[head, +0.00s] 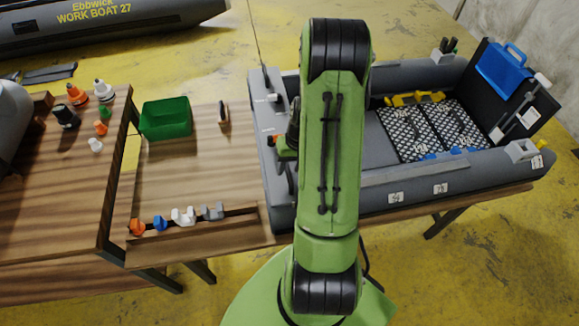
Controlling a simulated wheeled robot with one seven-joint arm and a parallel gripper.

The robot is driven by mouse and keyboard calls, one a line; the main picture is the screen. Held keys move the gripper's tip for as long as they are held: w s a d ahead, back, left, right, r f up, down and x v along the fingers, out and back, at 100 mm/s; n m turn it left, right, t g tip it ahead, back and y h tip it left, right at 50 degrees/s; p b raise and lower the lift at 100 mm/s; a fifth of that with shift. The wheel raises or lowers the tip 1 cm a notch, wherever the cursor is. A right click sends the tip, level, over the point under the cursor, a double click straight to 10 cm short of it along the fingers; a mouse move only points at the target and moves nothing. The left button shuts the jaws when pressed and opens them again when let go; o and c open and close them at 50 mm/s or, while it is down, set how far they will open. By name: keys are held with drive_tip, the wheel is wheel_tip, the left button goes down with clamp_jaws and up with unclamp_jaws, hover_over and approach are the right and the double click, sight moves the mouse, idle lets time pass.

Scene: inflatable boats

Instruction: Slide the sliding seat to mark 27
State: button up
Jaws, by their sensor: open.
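The grey inflatable boat (500,172) lies on the table at the right. Small white labels (395,197) sit on its near side tube; their writing is too small to read. A lighter grey strip (415,174) runs along that tube. I cannot make out the sliding seat or mark 27; my green arm covers the boat's middle-left part. Dark parts with a green and orange piece (286,146) show at the arm's left edge, and I cannot tell what they are. My gripper is not recognisable, probably behind my arm.
A green bin (165,118) and a rack of small coloured fittings (183,217) are on the table left of the boat. Bottles (104,90) stand on the left bench. A blue case (503,68) is at the boat's right end. Patterned floor panels (405,132) lie inside.

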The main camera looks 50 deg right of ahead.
clamp_jaws()
idle(0.4)
drive_tip(key=s+d, duration=0.9)
drive_tip(key=d, duration=0.4)
drive_tip(key=shift+d, duration=0.15)
unclamp_jaws()
